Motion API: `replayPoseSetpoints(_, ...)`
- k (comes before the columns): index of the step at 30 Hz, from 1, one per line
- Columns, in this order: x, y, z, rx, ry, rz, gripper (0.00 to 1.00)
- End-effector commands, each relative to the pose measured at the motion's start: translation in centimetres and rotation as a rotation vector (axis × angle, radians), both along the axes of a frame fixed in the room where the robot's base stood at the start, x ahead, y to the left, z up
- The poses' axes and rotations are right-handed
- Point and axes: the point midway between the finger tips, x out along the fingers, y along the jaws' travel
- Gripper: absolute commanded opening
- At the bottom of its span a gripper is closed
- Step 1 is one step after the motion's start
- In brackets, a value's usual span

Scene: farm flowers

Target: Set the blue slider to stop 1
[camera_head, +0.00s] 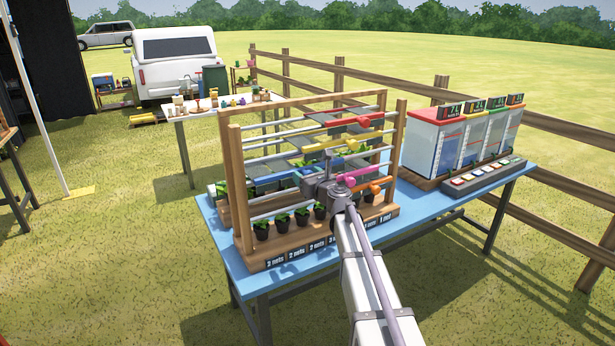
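A wooden rack (236,170) with several horizontal metal rails stands on the blue table. Its sliders include a red one (369,120), a yellow one (340,144), a pink one (358,174) and an orange one (374,188). My gripper (312,180) is at the rack's front, around the middle rails and left of the pink slider. Its fingers are too small and overlapped to tell whether they are open or touching anything.
Small potted plants (282,222) line the rack's base above a strip of net-count labels (297,255). A box with coloured panels and displays (450,135) and a button panel (482,176) stand to the right. A wooden fence (440,90) runs behind. The table's front left corner (235,275) is bare.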

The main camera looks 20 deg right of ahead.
Motion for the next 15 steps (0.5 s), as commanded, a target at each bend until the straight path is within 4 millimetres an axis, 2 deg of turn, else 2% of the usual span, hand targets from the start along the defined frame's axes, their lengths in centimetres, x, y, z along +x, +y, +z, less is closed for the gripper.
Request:
replayPoseSetpoints(8, -0.7, -0.2, 0.0, 0.000, 0.000, -0.002, 0.62)
replayPoseSetpoints(11, -2.2, -0.6, 0.0, 0.000, 0.000, -0.003, 0.62)
replayPoseSetpoints(15, -5.6, -1.2, 0.0, 0.000, 0.000, -0.003, 0.62)
